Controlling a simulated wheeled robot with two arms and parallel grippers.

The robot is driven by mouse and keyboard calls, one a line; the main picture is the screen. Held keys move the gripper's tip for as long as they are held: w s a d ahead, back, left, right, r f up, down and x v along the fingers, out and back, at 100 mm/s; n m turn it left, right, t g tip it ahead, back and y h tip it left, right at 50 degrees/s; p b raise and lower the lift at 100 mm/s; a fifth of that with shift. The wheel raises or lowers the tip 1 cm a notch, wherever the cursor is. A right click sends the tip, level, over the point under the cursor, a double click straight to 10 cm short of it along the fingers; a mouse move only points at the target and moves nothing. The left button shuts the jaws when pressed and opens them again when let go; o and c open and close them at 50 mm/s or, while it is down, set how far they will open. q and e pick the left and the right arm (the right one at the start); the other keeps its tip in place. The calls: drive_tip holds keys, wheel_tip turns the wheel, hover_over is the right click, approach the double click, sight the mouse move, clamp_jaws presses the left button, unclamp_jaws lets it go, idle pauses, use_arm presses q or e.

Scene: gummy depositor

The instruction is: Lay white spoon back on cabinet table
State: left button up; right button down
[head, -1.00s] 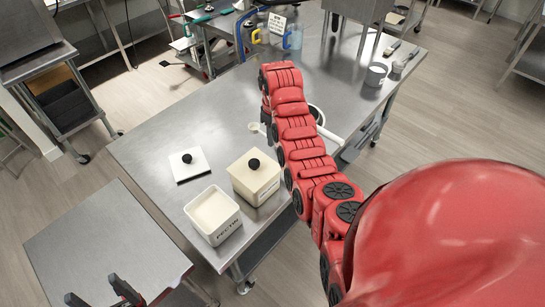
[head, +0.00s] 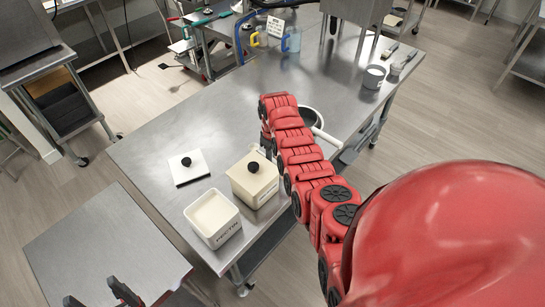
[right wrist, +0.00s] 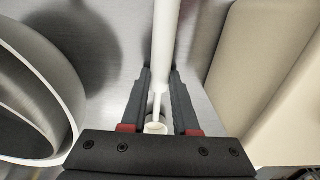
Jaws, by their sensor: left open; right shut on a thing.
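In the right wrist view the white spoon (right wrist: 165,45) lies lengthwise between the fingers of my right gripper (right wrist: 162,82), which is shut on it. Steel tabletop shows beneath; I cannot tell whether the spoon touches it. The cabinet table is the long steel table (head: 145,150). My left gripper (head: 97,294) is open and empty at the bottom left, by a lower steel table.
A pot (head: 312,117) stands right beside the right arm and shows at left in the wrist view. A lidded cream canister (head: 255,190), an open cream canister (head: 209,236) and a white lid (head: 188,175) stand nearer.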

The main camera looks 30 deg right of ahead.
drive_tip(key=c, duration=0.7)
unclamp_jaws()
drive_tip(key=shift+f, duration=0.15)
drive_tip(key=shift+o, duration=0.2)
drive_tip(key=shift+r, duration=0.3)
wheel_tip(320, 180, up, 6)
drive_tip(key=shift+w+f+b, duration=0.1)
drive_tip(key=shift+f+b, duration=0.1)
drive_tip(key=shift+b, duration=1.05)
wheel_tip(320, 180, up, 6)
drive_tip(key=p, duration=0.4)
drive_tip(key=shift+r, duration=0.15)
